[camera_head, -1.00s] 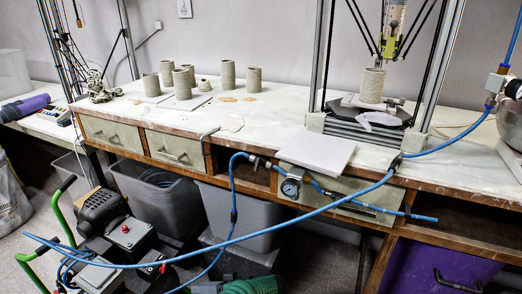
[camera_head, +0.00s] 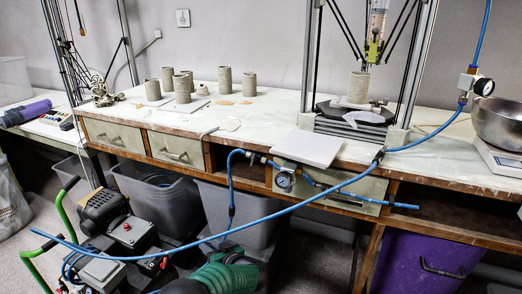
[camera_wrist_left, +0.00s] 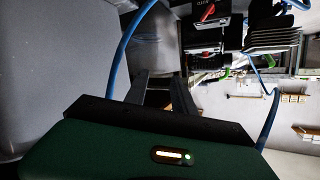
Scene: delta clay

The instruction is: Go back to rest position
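My left gripper (camera_wrist_left: 158,78) shows in the left wrist view as two dark fingers standing apart, with nothing held between them. A green ribbed part and a dark part, which look like my left arm, show at the bottom of the head view, low in front of the workbench (camera_head: 262,112). The fingers cannot be made out there. My right gripper is not in view; only a small green patch shows at the right edge of the head view.
Several clay cylinders (camera_head: 224,80) stand on the bench. A clay printer holds another cylinder (camera_head: 359,87). A blue hose (camera_head: 290,210) crosses in front of the bench. A compressor (camera_head: 128,234) with green handles stands lower left; grey bins and a purple bin (camera_head: 415,268) sit below.

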